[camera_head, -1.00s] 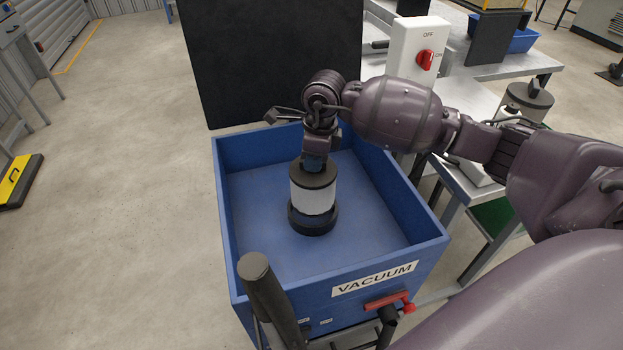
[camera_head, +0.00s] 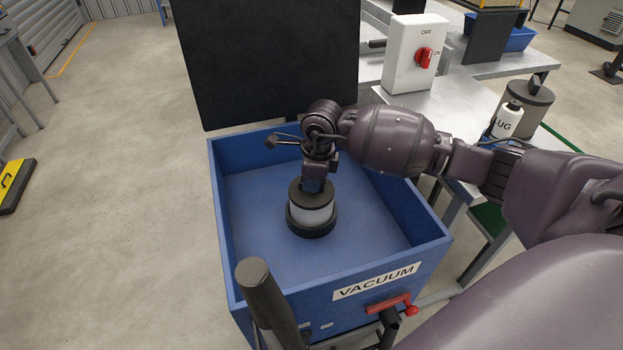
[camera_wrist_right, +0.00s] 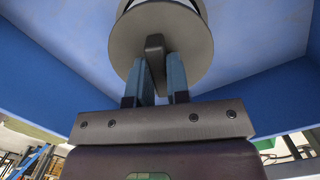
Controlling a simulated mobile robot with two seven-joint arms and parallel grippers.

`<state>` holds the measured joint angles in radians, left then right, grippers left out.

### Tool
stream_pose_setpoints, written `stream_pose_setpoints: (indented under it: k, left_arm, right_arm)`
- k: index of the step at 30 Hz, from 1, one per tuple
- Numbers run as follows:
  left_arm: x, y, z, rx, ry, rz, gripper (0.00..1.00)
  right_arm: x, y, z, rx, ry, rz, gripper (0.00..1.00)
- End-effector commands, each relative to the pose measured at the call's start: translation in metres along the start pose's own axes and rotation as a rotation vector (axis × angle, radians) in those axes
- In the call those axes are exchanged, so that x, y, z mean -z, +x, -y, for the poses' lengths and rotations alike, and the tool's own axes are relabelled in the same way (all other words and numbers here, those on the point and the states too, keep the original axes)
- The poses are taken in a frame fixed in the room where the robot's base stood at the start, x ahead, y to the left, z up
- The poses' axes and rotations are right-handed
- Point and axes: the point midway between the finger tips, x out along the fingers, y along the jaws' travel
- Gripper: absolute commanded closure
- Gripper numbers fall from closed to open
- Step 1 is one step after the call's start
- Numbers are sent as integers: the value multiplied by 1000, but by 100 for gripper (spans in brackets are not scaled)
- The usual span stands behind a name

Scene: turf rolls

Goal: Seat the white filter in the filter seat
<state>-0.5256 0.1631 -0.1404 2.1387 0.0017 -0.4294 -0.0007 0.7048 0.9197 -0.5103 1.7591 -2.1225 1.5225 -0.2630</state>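The white filter (camera_head: 311,215) has a dark top cap and stands upright inside the blue vacuum box (camera_head: 378,287). Its lower part is hidden inside the black ring of the filter seat (camera_head: 313,233) on the box floor. My right gripper (camera_head: 313,184) points down at the filter's cap from above. In the right wrist view its blue fingers (camera_wrist_right: 161,75) are closed on the dark tab of the filter (camera_wrist_right: 190,42). Whether the filter touches the bottom of the seat cannot be seen. My left gripper is not in view.
The box's walls surround the filter, with bare floor around the seat. A black lid panel (camera_head: 268,60) stands behind. A red-handled latch (camera_head: 388,301) is on the front. A switch box (camera_head: 415,55) and a white bottle (camera_head: 507,120) stand on the right bench.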

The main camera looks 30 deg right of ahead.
Motion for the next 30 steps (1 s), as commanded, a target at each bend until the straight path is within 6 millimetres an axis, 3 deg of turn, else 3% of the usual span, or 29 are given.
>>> stream_pose_setpoints:
  k: [1, 5, 17, 30]
  left_arm:
    - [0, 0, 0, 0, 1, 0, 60]
    - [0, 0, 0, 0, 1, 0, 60]
    - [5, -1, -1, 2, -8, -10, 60]
    - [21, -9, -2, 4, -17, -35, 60]
  right_arm:
    - [0, 0, 0, 0, 0, 0, 77]
    - [0, 0, 0, 0, 0, 0, 58]
    - [-1, -9, 1, 3, 0, 2, 58]
    - [-1, -89, 1, 6, 0, 2, 58]
